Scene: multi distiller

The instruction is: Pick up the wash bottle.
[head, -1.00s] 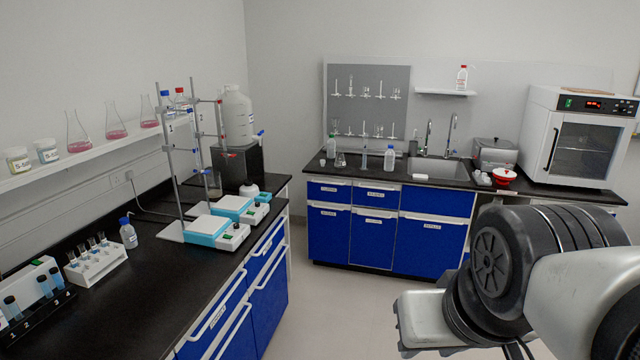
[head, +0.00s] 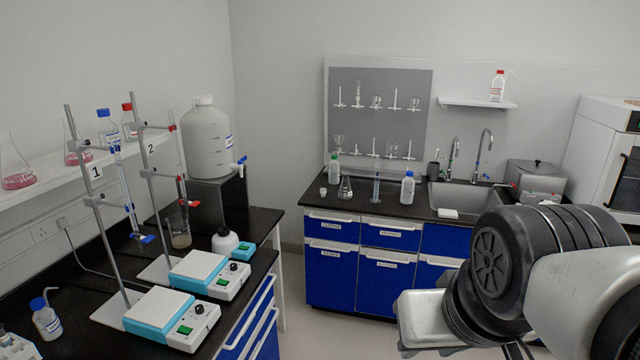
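Two bottles look like wash bottles, and I cannot tell which one the task names. One has a blue cap and a bent spout (head: 45,320) and stands upright on the black left bench, at the lower left of the head view. The other has a red cap and a thin spout (head: 498,86) and stands upright on the small white wall shelf above the sink. My arm fills the lower right, far from both bottles. My gripper's fingers do not show.
Two hotplate stirrers (head: 171,317) (head: 209,273) with burette stands and a large white carboy (head: 207,141) crowd the left bench (head: 60,278). Bottles and glassware stand left of the sink (head: 452,197). An oven (head: 590,150) is at the right. Open floor lies between the benches.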

